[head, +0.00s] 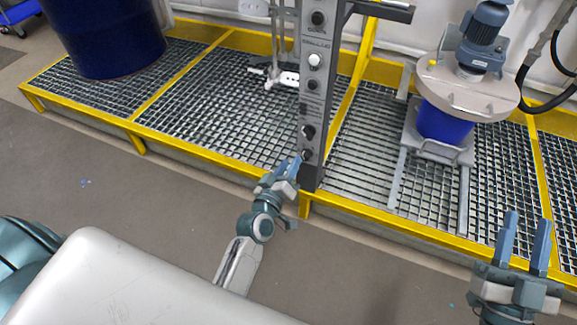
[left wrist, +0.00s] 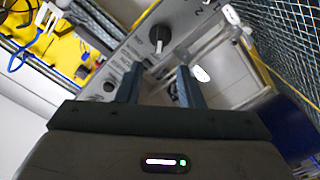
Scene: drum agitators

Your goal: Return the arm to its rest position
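My left gripper (head: 291,165) is at the lower end of the grey control panel (head: 313,85), right by its lowest knob (head: 307,155). In the left wrist view its two fingers (left wrist: 160,72) stand apart, with the panel's face behind them. A black knob with a white mark (left wrist: 160,38) shows just beyond the fingertips. A dark part lies close to the right finger; I cannot tell whether they touch. My right gripper (head: 525,232) is open and empty at the lower right of the head view, fingers pointing up.
A yellow-framed grating platform (head: 220,100) runs behind the panel. A dark blue drum (head: 105,35) stands on it at left, and a blue motor (head: 485,35) on a round lid (head: 468,88) at right. The grey floor (head: 110,195) in front is mostly clear.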

